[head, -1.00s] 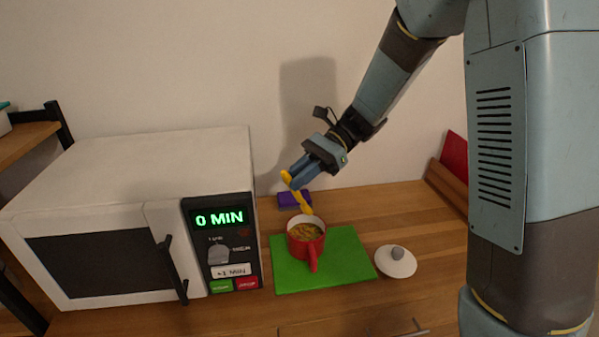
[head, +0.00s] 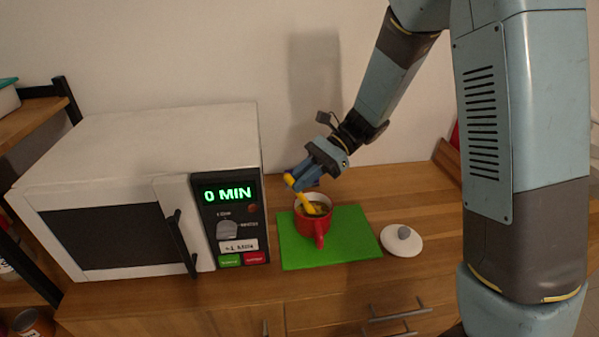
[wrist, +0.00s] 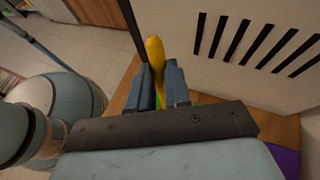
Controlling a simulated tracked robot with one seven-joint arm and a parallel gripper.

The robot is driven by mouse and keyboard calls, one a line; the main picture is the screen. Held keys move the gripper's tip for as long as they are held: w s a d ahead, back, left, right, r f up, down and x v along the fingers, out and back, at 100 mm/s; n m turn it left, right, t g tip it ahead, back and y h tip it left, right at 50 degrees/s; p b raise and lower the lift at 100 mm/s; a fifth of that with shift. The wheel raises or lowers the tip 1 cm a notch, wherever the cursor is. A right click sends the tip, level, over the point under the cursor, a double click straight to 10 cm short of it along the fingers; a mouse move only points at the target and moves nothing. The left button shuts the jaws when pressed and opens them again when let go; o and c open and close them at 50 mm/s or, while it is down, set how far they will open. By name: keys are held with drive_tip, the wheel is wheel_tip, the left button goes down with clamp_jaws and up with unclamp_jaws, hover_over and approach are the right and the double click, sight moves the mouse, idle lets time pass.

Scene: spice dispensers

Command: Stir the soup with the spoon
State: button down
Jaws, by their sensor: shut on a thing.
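A red pot (head: 315,228) with a handle facing me stands on a green mat (head: 350,248), and soup shows inside it. My gripper (head: 296,184) is shut on a yellow spoon (head: 302,195) above the pot. The spoon slants down to the right, and its lower end is inside the pot, where the tip is hard to make out. In the wrist view the spoon (wrist: 155,55) stands between the two blue fingers (wrist: 160,85). A white lid (head: 401,240) with a grey knob lies to the right of the mat.
A white microwave (head: 130,200) showing 0 MIN stands left of the mat. A purple thing (wrist: 286,160) shows at the wrist view's lower right corner. A wooden stand (head: 447,157) is at the back right. The wooden counter (head: 385,195) is clear behind the lid.

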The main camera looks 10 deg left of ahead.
drive_tip(key=shift+w+d+f, duration=0.2)
drive_tip(key=shift+f, duration=0.45)
drive_tip(key=shift+w+d+f, duration=0.25)
drive_tip(key=shift+f, duration=0.35)
drive_tip(key=shift+w+d+f, duration=0.2)
drive_tip(key=shift+f, duration=0.45)
drive_tip(key=shift+w, duration=0.1)
